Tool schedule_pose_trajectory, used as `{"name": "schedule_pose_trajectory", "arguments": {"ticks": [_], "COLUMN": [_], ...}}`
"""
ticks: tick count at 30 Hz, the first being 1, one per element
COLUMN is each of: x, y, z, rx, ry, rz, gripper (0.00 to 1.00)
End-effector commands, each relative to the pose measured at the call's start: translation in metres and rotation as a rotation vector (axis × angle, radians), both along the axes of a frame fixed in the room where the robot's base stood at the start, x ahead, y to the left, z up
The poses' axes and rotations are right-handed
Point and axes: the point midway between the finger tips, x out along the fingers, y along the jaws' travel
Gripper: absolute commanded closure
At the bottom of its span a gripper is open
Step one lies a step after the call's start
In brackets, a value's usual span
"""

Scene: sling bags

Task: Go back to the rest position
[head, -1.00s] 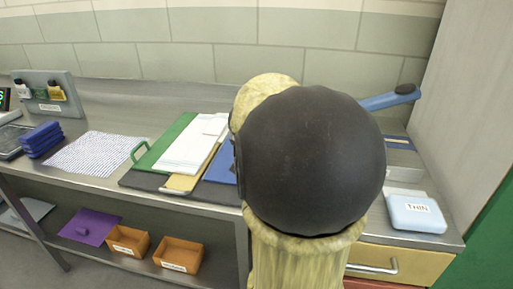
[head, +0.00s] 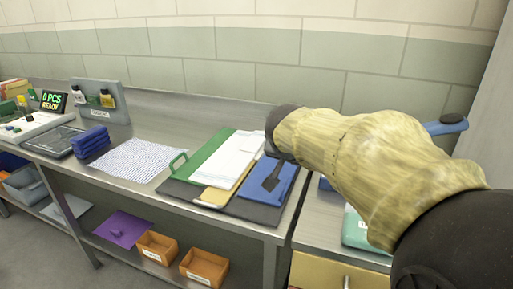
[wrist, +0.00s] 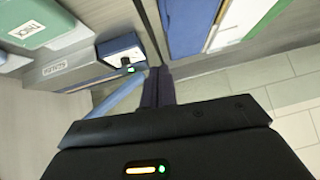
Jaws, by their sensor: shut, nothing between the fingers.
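My arm, in a yellowish sleeve, reaches across the right half of the head view. My gripper (head: 270,182) points down in front of a blue flat piece (head: 284,183) on the bench. Whether it touches that piece I cannot tell. In the wrist view the dark fingers of my gripper (wrist: 158,82) are together with nothing between them.
A green folder (head: 200,158) and white sheets (head: 228,158) lie left of my gripper. A patterned cloth (head: 137,160) lies farther left. Orange bins (head: 204,267) stand on the lower shelf. A blue handle (head: 447,125) shows behind my arm. A wall closes off the back.

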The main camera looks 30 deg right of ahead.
Motion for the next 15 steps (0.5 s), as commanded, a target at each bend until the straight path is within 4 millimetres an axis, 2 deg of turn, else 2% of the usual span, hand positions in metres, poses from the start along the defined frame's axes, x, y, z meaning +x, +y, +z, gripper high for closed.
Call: {"name": "schedule_pose_trajectory", "arguments": {"ticks": [8, 11, 14, 15], "x": [0.002, 0.008, 0.016, 0.017], "y": [0.004, 0.022, 0.056, 0.073], "z": [-0.005, -0.022, -0.054, -0.07], "rx": [0.003, 0.014, 0.037, 0.048], "ry": [0.012, 0.057, 0.135, 0.175], "rz": [0.017, 0.082, 0.204, 0.266], "gripper": [1.0, 1.0, 1.0, 1.0]}}
